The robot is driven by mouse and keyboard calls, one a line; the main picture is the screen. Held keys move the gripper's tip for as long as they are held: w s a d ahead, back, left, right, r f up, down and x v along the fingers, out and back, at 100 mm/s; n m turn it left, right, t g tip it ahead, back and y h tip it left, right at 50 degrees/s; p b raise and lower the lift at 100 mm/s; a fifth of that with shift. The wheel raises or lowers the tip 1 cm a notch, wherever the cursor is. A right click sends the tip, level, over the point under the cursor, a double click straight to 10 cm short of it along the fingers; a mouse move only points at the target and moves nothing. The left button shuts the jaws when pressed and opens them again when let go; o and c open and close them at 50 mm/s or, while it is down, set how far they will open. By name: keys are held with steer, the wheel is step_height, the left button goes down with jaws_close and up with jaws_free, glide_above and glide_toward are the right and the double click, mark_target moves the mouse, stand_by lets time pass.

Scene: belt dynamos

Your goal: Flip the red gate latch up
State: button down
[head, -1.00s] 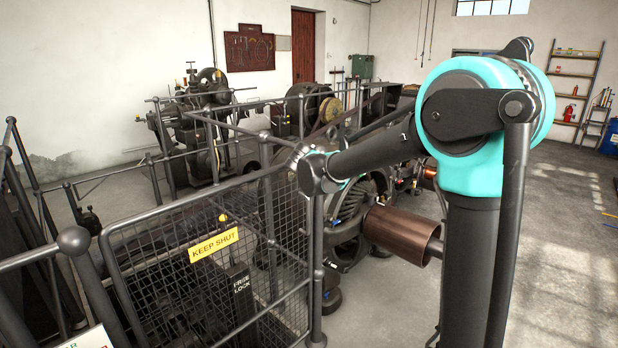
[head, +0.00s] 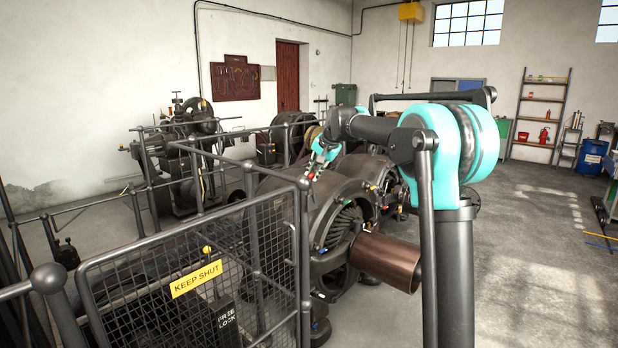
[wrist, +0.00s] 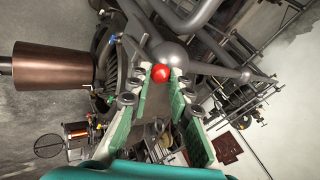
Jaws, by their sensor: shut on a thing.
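The red knob (wrist: 160,73) of the gate latch shows in the wrist view between the fingertips of my gripper (wrist: 160,80), beside a dark round post cap (wrist: 170,54). My gripper's green-padded fingers are closed on the knob. In the head view my gripper (head: 313,168) hangs down at the top of the gate's right post (head: 304,250), with a small red spot by its tips. The mesh gate (head: 135,285) carries a yellow KEEP SHUT sign (head: 196,279). The latch's lever is mostly hidden, so I cannot tell its angle.
A copper-coloured drum (head: 385,263) and a dark dynamo (head: 335,222) stand just right of the gate post. Metal railings (head: 150,205) run along the left. The floor (head: 540,260) at the right is largely open.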

steer(key=shift+w+d+r, duration=0.1)
steer(key=shift+w+d, duration=0.35)
steer(key=shift+w, duration=0.2)
steer(key=c, duration=1.6)
jaws_free()
steer(key=shift+w+d, duration=0.1)
steer(key=shift+c, duration=0.2)
steer(key=v, duration=1.2)
